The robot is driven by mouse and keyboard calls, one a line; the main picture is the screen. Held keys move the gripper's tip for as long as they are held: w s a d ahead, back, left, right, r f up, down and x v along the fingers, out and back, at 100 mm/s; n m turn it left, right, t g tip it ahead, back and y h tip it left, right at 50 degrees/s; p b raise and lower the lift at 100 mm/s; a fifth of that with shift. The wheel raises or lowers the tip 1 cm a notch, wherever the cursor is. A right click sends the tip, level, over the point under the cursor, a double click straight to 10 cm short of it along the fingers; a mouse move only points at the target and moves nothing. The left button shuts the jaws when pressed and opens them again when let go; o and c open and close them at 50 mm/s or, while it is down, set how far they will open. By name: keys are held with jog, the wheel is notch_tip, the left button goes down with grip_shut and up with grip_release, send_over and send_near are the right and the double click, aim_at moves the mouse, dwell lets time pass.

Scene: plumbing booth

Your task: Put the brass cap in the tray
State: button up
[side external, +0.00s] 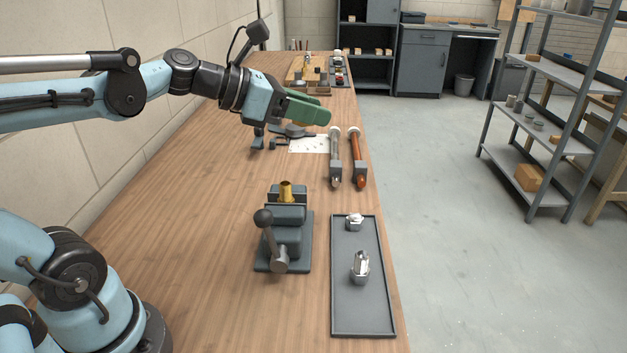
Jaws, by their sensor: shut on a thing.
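My gripper (311,108), with green fingers, is at the upper middle of the side view, above the far part of the bench. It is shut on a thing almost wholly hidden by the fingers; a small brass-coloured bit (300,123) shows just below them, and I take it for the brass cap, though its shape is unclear. The dark tray (343,318) lies along the bench's right edge, nearer the camera and well away from my gripper. Two shiny metal fittings, one hexagonal (354,222) and one taller (360,266), are in it.
A grey vise (284,237) with a lever holds an upright brass fitting (286,191), left of the tray. Two pipe-like tools (356,160) lie beyond the tray. A white sheet (308,145) and dark tools lie below my gripper. The tray's near part is clear.

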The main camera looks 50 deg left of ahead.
jog(key=shift+w+a+r+n+y, duration=0.1)
jog(key=shift+a+r+n+y, duration=0.2)
jog(key=shift+r+n+y, duration=0.15)
jog(key=shift+w+a+r+n+y, duration=0.1)
jog(key=shift+a+r+n+y, duration=0.2)
jog(key=shift+r, duration=0.25)
jog(key=shift+d+f, duration=0.1)
jog(key=shift+f, duration=0.15)
jog(key=f+m+h, duration=0.1)
jog(key=s+d+f+m+h, duration=0.1)
jog(key=d+f+m+g+h, duration=0.1)
jog(key=shift+s+d+f+m+h, duration=0.15)
jog(key=shift+d+f+m+h, duration=0.1)
jog(key=shift+f, duration=0.15)
jog(key=shift+s+d+f+m+g+h, duration=0.5)
jog(key=shift+s+m+g+h, duration=0.15)
jog(key=shift+m, duration=0.1)
jog(key=shift+s+d+f+m+g+h, duration=0.45)
jog(key=shift+s+d+m+g+h, duration=0.1)
jog(key=shift+s+m+g, duration=0.15)
jog(key=shift+s+d+f+m+g+h, duration=0.45)
jog(key=shift+s+m+g+h, duration=0.2)
jog(key=shift+m, duration=0.1)
jog(key=shift+w+a, duration=0.1)
jog(key=shift+w, duration=0.05)
send_over(288, 184)
notch_tip(288, 184, down, 7)
jog(key=shift+r, duration=0.1)
jog(key=shift+f, duration=1.95)
jog(key=shift+f, duration=0.35)
